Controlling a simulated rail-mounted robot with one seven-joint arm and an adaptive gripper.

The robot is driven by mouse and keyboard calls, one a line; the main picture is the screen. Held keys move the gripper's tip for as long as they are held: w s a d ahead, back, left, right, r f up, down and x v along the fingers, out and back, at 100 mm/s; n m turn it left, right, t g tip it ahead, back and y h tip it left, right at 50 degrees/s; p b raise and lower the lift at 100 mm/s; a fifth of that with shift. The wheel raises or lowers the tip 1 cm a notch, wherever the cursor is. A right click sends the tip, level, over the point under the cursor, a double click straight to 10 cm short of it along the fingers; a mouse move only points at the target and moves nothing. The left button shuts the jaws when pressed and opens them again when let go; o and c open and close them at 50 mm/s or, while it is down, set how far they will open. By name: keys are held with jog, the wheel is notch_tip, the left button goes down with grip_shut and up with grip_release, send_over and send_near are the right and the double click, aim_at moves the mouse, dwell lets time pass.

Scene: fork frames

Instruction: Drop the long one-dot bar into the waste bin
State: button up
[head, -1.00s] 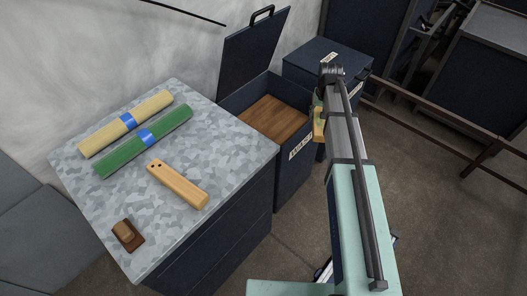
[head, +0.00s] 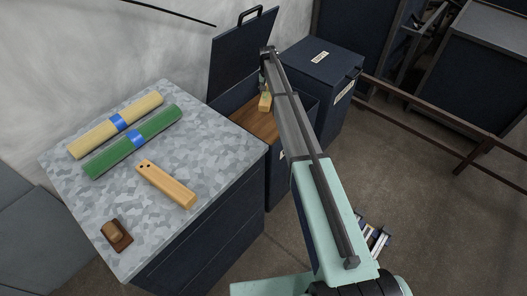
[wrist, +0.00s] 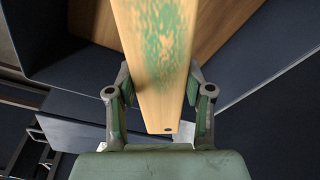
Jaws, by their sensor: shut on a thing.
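My gripper (head: 265,84) is shut on a pale wooden bar (head: 265,102), and both are over the open waste bin (head: 279,186). In the wrist view the bar (wrist: 157,55) runs between the two fingers (wrist: 160,98), with green smudges on its face and one dark dot near its near end. The bin's lid (head: 238,58) stands raised at the back, and brown wood shows inside. My arm hides part of the bin's front and opening. A bar with two dots (head: 166,184) lies on the grey patterned table (head: 205,150).
A closed dark box (head: 322,62) with pale labels stands right of the open bin. The table also holds a yellow roll (head: 95,136) and a green roll (head: 110,155) with blue bands, plus a small brown block (head: 116,235). A brown rail (head: 430,115) runs at the right.

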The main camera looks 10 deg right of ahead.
notch_tip(320, 180, down, 6)
jog(key=shift+r+b, duration=0.2)
jog(key=shift+b, duration=0.45)
jog(key=o, duration=1.4)
jog(key=r, duration=0.4)
jog(key=s+r, duration=0.1)
jog(key=r, duration=0.7)
jog(key=shift+s+a, duration=0.25)
jog(key=shift+s, duration=0.15)
jog(key=shift+f, duration=0.1)
